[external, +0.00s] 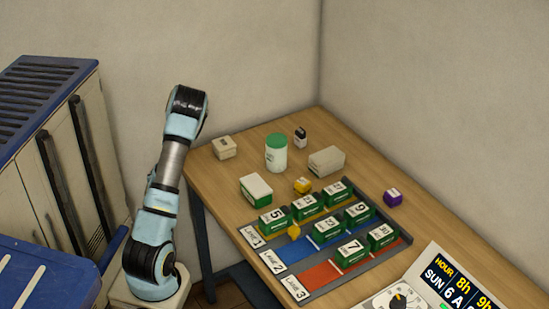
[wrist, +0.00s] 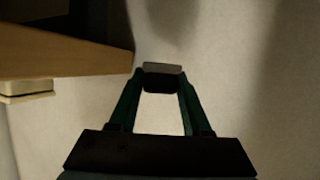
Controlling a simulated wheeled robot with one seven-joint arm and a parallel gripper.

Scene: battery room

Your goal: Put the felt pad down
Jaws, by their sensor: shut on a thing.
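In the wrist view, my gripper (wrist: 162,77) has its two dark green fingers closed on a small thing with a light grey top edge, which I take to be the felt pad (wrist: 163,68). The fingers are apart at their bases and come together at this thing. Its lower part looks dark and is in shadow. The wall lies beyond it, and no surface shows touching it. In the external view, my arm rises at the left of the table, and its upper links hide the gripper and the pad.
The wooden table (external: 219,189) carries a lane tray (external: 318,272) with several green numbered blocks. A green-lidded jar (external: 276,155), white boxes, yellow pieces and a purple cube (external: 393,198) stand around it. A dial panel is at front right. Bare wood shows at the table's left edge.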

